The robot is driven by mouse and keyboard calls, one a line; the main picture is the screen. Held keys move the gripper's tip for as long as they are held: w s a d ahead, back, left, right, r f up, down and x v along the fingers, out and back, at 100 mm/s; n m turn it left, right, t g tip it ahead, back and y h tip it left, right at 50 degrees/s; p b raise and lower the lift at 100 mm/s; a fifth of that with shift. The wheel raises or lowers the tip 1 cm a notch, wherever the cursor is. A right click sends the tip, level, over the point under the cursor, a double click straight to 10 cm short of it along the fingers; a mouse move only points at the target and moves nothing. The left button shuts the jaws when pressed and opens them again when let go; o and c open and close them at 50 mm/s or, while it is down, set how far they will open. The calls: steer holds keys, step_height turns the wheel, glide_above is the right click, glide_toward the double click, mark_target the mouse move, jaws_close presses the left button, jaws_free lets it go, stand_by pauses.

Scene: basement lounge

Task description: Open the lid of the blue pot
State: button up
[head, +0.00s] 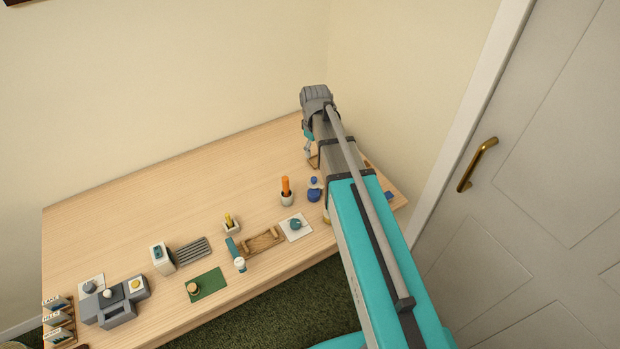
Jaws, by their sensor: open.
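A small dark blue rounded pot (313,196) stands on the wooden table (150,205), just left of my arm. A smaller blue round piece (314,181) shows just behind it; I cannot tell whether it is its lid or knob. A teal-blue pot-like object (295,224) sits on a white square mat (304,235) to the front left. My gripper (311,158) is partly hidden by my arm. It is open, over the back of the table, behind the dark blue pot and apart from it. Nothing shows between its fingers.
A wooden rack (263,240) and a small yellow-topped holder (231,225) are further left. A wall rises behind; a door (540,150) is right. The back left tabletop is clear.

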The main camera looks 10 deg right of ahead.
mark_target(314, 179)
steer(key=shift+f+b, duration=6.8)
steer(key=shift+f, duration=0.05)
steer(key=shift+c, duration=0.2)
